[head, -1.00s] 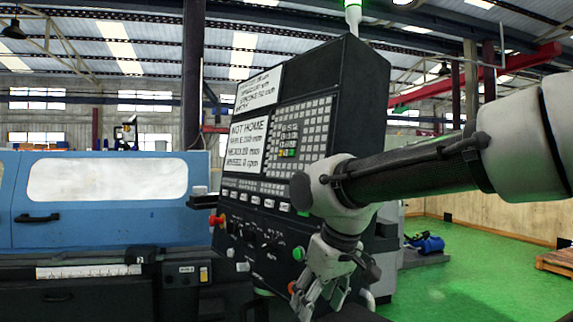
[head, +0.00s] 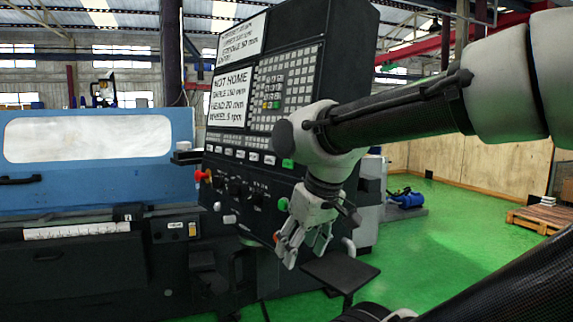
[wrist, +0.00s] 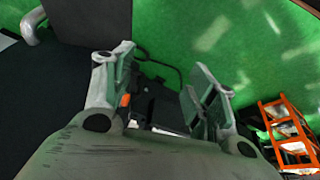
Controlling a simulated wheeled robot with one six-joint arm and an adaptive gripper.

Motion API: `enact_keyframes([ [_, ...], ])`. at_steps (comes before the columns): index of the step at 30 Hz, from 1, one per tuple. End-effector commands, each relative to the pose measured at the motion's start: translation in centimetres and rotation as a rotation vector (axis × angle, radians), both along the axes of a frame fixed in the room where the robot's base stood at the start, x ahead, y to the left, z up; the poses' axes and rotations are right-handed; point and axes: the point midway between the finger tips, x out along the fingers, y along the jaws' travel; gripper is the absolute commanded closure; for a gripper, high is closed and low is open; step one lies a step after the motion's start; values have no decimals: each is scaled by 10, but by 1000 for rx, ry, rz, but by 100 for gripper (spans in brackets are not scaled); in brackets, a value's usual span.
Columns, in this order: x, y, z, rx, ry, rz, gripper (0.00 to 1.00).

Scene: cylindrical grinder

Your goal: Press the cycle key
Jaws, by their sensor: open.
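The control panel (head: 290,110) of the grinder stands in the middle of the head view, with a screen reading "NOT HOME" (head: 231,98), a keypad and a row of labelled keys below. One key at the right end of that row is lit green (head: 287,163). I cannot read which key is the cycle key. My gripper (head: 304,255) points downward in front of the panel's lower right part, apart from the keys. It is open and empty. In the wrist view my gripper's fingers (wrist: 158,85) are spread above the floor and a dark shelf.
A red knob (head: 203,175) sits at the panel's left edge. A small dark shelf (head: 340,270) juts out below my gripper. The blue machine door (head: 90,190) is at left. Green floor (head: 440,240) lies open at right, with a pallet (head: 540,219) and an orange rack (wrist: 290,135).

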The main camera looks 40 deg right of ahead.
Motion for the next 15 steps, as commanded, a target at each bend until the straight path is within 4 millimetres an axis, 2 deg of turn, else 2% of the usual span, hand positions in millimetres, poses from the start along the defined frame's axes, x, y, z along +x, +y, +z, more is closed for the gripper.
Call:
enact_keyframes([
  [1, 0, 0, 0, 0, 0, 0, 53],
  [9, 0, 0, 0, 0, 0, 0, 100],
  [15, 0, 0, 0, 0, 0, 0, 100],
])
